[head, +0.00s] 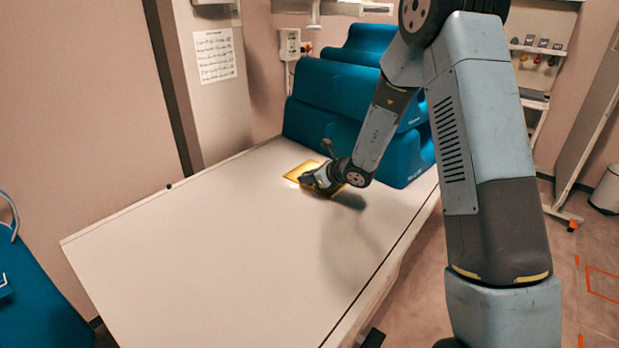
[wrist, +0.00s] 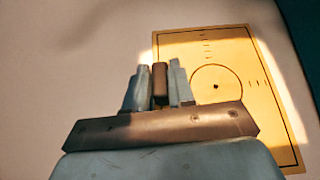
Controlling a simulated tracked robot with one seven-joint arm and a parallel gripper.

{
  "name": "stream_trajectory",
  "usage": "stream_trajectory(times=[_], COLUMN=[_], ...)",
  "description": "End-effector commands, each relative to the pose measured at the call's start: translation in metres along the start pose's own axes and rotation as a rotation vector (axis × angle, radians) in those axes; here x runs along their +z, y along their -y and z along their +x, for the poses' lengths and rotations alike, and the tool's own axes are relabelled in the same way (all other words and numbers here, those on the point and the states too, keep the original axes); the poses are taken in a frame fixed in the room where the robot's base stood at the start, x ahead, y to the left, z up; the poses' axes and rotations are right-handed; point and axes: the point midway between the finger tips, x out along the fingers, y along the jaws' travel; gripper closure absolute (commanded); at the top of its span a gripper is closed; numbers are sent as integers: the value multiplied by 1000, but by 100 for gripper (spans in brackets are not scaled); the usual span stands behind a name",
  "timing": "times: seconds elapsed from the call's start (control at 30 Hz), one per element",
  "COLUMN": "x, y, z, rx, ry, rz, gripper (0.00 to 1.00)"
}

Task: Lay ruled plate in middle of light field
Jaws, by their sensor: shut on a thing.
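The ruled plate (wrist: 212,62) is a flat yellow rectangle with a black border line, a circle with a centre dot and rows of tick marks. It also shows in the head view (head: 296,170), at the far end of the white table. My gripper (wrist: 160,83) is shut on a small brown block at the plate's left side, which appears to be its grip. In the head view my gripper (head: 308,179) is low over the plate's near part. The light field (wrist: 291,112) shows as a bright patch around the plate; its full outline is hidden. I cannot tell whether the plate touches the table.
The white table (head: 200,260) is bare on its near and left parts. Large teal cushions (head: 335,95) stand at the far end, close behind the plate. A wall box (head: 290,45) hangs behind. A teal chair (head: 35,290) is at the left.

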Motion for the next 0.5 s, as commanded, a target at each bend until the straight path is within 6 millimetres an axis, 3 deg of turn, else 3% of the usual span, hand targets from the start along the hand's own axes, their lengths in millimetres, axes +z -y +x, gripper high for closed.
stream_trajectory(times=[0.1, 0.13, 0.2, 0.37, 0.5], x=[0, -1, -1, -1, -1], y=[0, 0, 0, 0, 0], z=[0, 0, 0, 0, 0], rx=[0, 0, 0, 0, -1], ry=[1, 0, 0, 0, 0], rz=[0, 0, 1, 1, 1], gripper=[100, 74, 67, 52, 51])
